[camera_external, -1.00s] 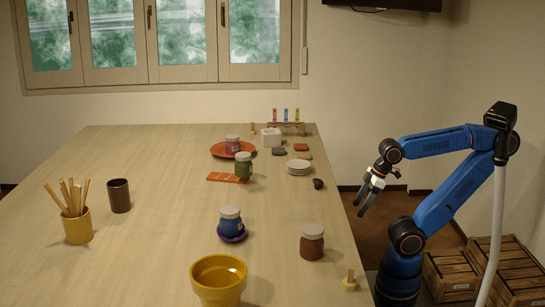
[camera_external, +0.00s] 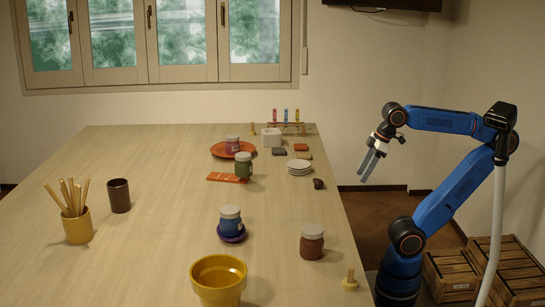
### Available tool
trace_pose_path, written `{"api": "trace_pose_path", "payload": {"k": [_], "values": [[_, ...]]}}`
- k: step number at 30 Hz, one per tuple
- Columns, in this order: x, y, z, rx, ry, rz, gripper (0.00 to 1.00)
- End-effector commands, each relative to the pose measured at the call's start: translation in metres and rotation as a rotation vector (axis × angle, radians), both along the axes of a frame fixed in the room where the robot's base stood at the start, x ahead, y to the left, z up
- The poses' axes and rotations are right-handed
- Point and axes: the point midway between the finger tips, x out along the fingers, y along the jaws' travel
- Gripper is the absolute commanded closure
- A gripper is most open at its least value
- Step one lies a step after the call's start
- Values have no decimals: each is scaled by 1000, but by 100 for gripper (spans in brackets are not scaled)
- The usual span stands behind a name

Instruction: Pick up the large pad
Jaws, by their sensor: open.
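Several small flat pads lie near the far right of the table: a red-orange pad (camera_external: 301,147), a dark grey pad (camera_external: 279,151) and a pale pad (camera_external: 304,156) close to the red one. They are too small here to tell for sure which is the large pad. My gripper (camera_external: 368,178) is open and empty, in the air off the table's right edge. Its fingers point down and slightly left. It is to the right of the pads and apart from them.
A stack of white discs (camera_external: 299,168) and a dark lump (camera_external: 318,184) sit in front of the pads. A white block (camera_external: 271,137) and a tube rack (camera_external: 288,128) stand behind them. A brown jar (camera_external: 312,242) is nearer. The left middle of the table (camera_external: 165,215) is clear.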

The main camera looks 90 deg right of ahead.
Motion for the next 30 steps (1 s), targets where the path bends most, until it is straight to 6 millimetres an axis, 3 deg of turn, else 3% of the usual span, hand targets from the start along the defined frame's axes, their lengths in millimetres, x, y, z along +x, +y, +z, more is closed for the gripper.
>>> {"api": "trace_pose_path", "payload": {"k": [1,6,12,20,30], "values": [[2,0,29,0,-6,0,54],[2,0,119,0,-4,0,54],[1,0,195,0,-1,0,54],[1,0,261,0,-1,0,54],[60,39,290,-1,8,169,54]]}}
